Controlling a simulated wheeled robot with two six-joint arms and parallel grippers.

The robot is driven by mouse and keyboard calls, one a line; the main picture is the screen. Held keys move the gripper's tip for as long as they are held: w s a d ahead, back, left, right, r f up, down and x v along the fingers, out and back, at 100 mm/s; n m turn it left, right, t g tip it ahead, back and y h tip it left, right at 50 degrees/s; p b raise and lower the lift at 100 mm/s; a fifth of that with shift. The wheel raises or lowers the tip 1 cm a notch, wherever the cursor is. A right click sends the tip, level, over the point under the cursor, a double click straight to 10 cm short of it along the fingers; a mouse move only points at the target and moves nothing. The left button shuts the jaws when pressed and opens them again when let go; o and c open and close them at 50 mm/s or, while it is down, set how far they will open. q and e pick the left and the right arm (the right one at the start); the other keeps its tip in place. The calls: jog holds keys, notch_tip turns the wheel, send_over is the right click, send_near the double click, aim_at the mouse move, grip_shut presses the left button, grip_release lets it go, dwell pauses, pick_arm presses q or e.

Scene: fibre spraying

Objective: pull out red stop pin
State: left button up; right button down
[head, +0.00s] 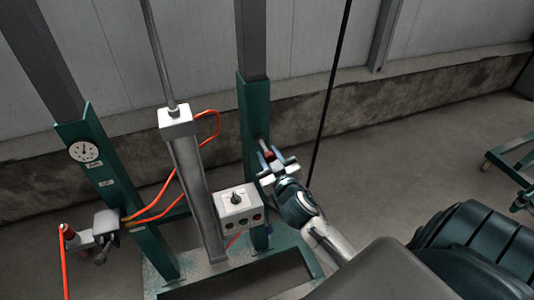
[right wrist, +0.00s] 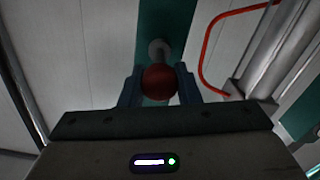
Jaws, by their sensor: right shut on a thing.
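The red stop pin (right wrist: 159,82) shows in the right wrist view as a round red knob in front of a grey collar (right wrist: 158,50) on a dark green post. In the head view the pin (head: 269,155) is a small red spot at the right green post (head: 252,130). My right gripper (head: 277,165) is at the post, and in the right wrist view its two blue-grey fingers (right wrist: 160,88) are shut on the knob from both sides. How deep the pin sits in the post cannot be told. My left gripper is not in view.
A grey cylinder (head: 195,190) with a rod stands left of the post, with a white control box (head: 239,208) beside it. Red hoses (head: 155,205) run to the left green post (head: 110,180), which carries a gauge (head: 84,151). Open floor (head: 410,150) lies to the right.

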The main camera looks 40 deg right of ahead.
jog(key=shift+f, duration=0.15)
jog(key=c, duration=1.1)
grip_release()
jog(key=shift+s, duration=0.1)
jog(key=shift+o, duration=0.2)
jog(key=shift+s, duration=0.1)
jog(key=shift+s+a, duration=0.15)
jog(key=shift+s, duration=0.2)
jog(key=b+v, duration=0.2)
jog(key=v, duration=0.3)
jog(key=shift+f, duration=0.1)
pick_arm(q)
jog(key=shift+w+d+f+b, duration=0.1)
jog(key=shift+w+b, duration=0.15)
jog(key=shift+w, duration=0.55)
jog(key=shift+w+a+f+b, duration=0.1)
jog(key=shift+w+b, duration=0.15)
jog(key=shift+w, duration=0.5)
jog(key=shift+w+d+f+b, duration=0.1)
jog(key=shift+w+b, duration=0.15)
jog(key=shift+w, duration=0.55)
pick_arm(e)
send_near(271, 161)
jog(key=shift+w+r, duration=0.1)
jog(key=shift+r, duration=0.1)
